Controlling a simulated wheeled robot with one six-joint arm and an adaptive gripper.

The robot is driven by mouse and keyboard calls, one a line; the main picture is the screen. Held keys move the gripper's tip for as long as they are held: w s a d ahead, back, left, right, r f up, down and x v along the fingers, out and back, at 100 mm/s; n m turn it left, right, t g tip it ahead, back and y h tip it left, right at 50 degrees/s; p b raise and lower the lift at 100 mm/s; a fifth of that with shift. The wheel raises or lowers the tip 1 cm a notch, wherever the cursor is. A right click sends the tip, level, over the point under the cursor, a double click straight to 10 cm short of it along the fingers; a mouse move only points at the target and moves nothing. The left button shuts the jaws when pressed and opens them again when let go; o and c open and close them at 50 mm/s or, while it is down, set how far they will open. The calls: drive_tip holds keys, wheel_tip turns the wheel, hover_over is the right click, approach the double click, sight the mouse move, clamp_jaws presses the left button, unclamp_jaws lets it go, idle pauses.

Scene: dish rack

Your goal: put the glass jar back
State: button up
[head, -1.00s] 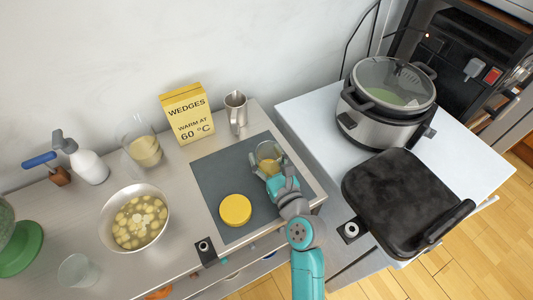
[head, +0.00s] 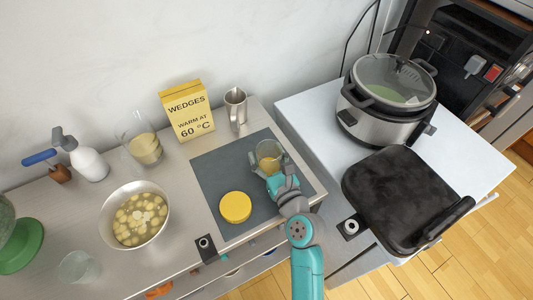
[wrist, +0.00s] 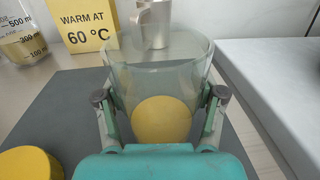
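The glass jar (head: 268,152) is clear, with something yellow low inside it. It stands upright on the dark grey mat near its right side. It also fills the middle of the wrist view (wrist: 160,75). My gripper (wrist: 160,98) is around the jar, one finger on each side, close to the glass. In the head view my gripper (head: 268,160) reaches the jar from the front, its fingers spread. A round yellow lid-like disc (head: 235,207) lies on the mat to the left of my gripper. My gripper hides part of the jar's lower front.
The grey mat (head: 215,180) lies on the metal counter. Behind stand a yellow box (head: 187,110), a metal jug (head: 235,110) and a measuring beaker (head: 143,148). A bowl of chunks (head: 112,200) and an empty glass (head: 78,267) are left. A cooker (head: 375,125) and a black grill (head: 405,200) stand right.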

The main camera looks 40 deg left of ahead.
drive_tip(key=shift+o, duration=1.1)
drive_tip(key=shift+d, duration=0.1)
drive_tip(key=v, duration=1.2)
drive_tip(key=shift+f, duration=0.1)
clamp_jaws()
idle(0.6)
